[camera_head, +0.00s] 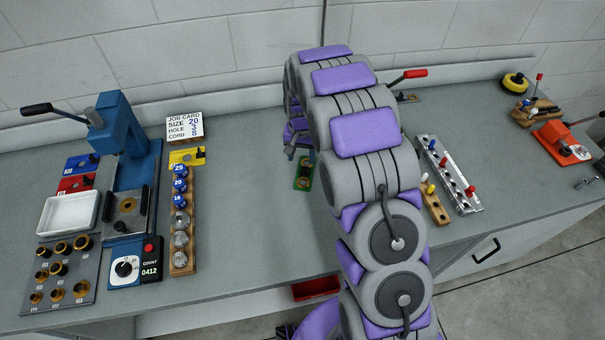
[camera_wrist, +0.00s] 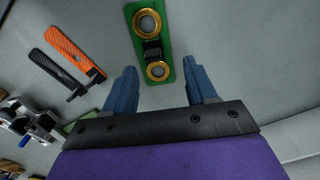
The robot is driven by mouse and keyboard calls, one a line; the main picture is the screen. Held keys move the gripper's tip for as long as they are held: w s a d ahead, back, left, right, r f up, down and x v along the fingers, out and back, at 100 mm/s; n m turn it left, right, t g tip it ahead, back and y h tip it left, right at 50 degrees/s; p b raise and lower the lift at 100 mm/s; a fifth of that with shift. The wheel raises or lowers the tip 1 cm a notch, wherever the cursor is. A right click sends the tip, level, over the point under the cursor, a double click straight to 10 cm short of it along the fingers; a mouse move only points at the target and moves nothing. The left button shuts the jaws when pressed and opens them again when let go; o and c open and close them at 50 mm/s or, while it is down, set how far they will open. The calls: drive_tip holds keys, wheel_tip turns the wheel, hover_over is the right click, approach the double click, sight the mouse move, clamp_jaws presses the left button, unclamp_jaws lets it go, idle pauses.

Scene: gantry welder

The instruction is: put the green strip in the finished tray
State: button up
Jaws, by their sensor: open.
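The green strip (camera_head: 303,172) lies on the grey bench just left of my arm. In the wrist view the green strip (camera_wrist: 152,47) shows two brass rings and a black block between them. My gripper (camera_wrist: 162,72) is open and empty, its blue fingers spread either side of the strip's near end, apart from it. In the head view my gripper (camera_head: 292,145) is mostly hidden behind my arm. A white tray (camera_head: 46,222) stands empty at the left of the bench. A red tray (camera_head: 316,288) shows at the front edge. Neither has a readable label.
Orange (camera_wrist: 72,47) and black (camera_wrist: 58,70) tools lie left of the strip. Bench between rack and strip is clear.

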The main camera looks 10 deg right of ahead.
sight(304, 167)
drive_tip(key=shift+s+d+f+b, duration=0.1)
drive_tip(key=shift+d+f+b, duration=0.35)
drive_tip(key=shift+d+f, duration=0.65)
drive_tip(key=f, duration=0.2)
drive_tip(key=shift+a+f+b, duration=0.35)
drive_tip(key=shift+a, duration=0.05)
drive_tip(key=shift+a+f, duration=0.25)
drive_tip(key=shift+a, duration=0.25)
drive_tip(key=shift+d, duration=0.55)
drive_tip(key=c, duration=0.4)
drive_tip(key=shift+d, duration=0.1)
drive_tip(key=shift+c, duration=1.3)
drive_tip(key=shift+a, duration=0.5)
clamp_jaws()
